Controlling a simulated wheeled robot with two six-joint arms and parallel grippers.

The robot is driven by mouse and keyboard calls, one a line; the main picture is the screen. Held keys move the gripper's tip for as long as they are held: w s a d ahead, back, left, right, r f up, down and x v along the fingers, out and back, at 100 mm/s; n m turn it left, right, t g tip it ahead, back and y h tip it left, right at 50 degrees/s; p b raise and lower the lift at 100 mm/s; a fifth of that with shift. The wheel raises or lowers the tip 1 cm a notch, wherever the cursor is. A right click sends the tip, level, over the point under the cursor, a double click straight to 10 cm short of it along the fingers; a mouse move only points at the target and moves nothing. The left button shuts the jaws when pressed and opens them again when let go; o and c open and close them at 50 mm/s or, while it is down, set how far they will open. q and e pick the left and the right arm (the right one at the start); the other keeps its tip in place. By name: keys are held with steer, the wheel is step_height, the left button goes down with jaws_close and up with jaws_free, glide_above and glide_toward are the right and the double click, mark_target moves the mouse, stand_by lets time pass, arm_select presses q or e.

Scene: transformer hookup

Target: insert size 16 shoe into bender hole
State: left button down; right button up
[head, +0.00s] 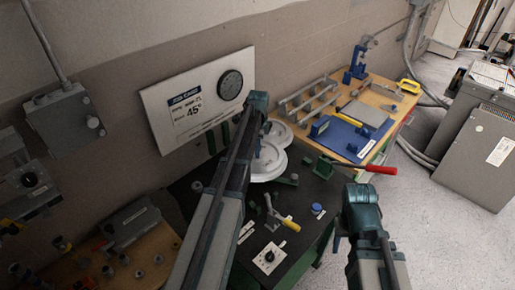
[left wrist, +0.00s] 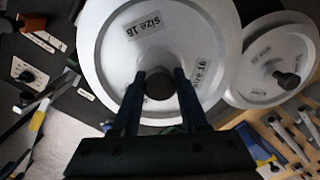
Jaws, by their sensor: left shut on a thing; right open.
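The size 16 shoe (left wrist: 112,52) is a large white disc with "size 16" labels and a dark central knob. My left gripper (left wrist: 160,82) is shut on that knob, one finger on each side. In the head view, my left arm partly covers the white discs (head: 267,165), and I cannot tell whether the held shoe touches anything below. My right gripper (head: 341,238) is open and empty, near the right front side of the dark bench. A red-handled lever tool (head: 374,168) stands at the bench's right side. I cannot make out the bender hole.
A second, smaller-looking white disc (left wrist: 262,62) with its own knob lies beside the held shoe. A yellow-handled tool (head: 289,224) and a dial box (head: 269,257) are on the dark bench. A wooden bench (head: 401,104) with a blue mat stands behind. A sign panel (head: 190,105) is behind the bench.

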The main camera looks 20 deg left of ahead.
arm_select(q)
steer(key=shift+f+b, duration=2.45)
steer(key=shift+f, duration=0.25)
steer(key=shift+f+b, duration=1.55)
steer(key=shift+b, duration=0.05)
steer(key=shift+c, duration=1.8)
jaws_free()
steer(key=shift+r, duration=0.15)
steer(key=shift+r+p, duration=2.45)
steer(key=shift+p, duration=0.15)
step_height(320, 180, up, 14)
steer(key=p, duration=1.3)
steer(key=shift+d+f+p, duration=0.1)
steer(key=shift+d+p, duration=0.05)
steer(key=shift+p, duration=0.25)
